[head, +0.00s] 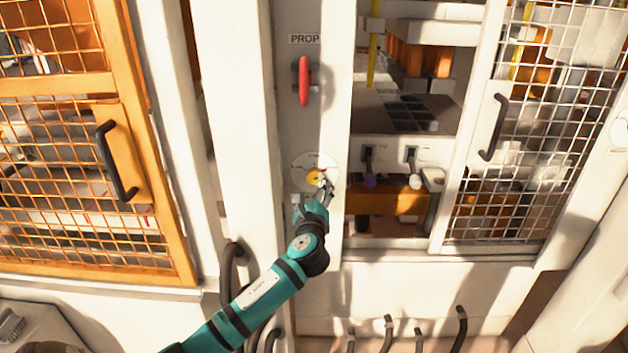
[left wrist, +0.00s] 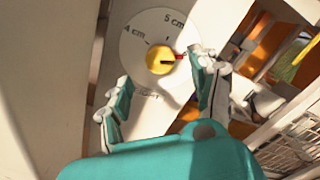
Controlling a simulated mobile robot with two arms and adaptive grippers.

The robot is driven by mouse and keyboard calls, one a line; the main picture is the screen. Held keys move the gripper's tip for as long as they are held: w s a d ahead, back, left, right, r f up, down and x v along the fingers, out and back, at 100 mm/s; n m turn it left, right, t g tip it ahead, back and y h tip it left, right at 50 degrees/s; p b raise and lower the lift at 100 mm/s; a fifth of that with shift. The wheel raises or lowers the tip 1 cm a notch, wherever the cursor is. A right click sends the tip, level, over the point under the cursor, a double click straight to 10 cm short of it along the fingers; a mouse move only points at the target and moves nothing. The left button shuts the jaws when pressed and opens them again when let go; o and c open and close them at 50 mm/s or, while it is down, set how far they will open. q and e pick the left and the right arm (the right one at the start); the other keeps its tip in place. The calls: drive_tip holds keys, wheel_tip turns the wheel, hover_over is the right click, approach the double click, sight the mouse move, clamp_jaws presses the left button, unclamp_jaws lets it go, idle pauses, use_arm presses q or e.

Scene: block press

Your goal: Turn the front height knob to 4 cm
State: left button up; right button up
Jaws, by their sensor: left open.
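The front height knob (head: 312,177) is a yellow round knob on a white dial on the pale post below the PROP sign. In the left wrist view the knob (left wrist: 158,58) has a dark red pointer that points right. The dial (left wrist: 137,38) reads "4 cm" at upper left and "5 cm" at upper right; the pointer is turned past the 5 cm mark, and its far end is near my right-hand finger. My left gripper (head: 322,190) is open in front of the dial, its fingers (left wrist: 158,76) apart on either side below the knob. Contact cannot be told. My right gripper is not in view.
A red handle (head: 304,81) sits above the dial under the PROP label (head: 305,38). An orange mesh door (head: 124,150) stands at left and a white mesh door (head: 468,150) at right. An open bay with an orange block (head: 385,201) lies right of the post.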

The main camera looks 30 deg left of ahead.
sight(314, 179)
use_arm(q)
drive_tip(key=x, duration=0.5)
drive_tip(key=shift+w, duration=0.1)
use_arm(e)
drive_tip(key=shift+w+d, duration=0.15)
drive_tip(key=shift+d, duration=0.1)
use_arm(q)
drive_tip(key=c, duration=1.2)
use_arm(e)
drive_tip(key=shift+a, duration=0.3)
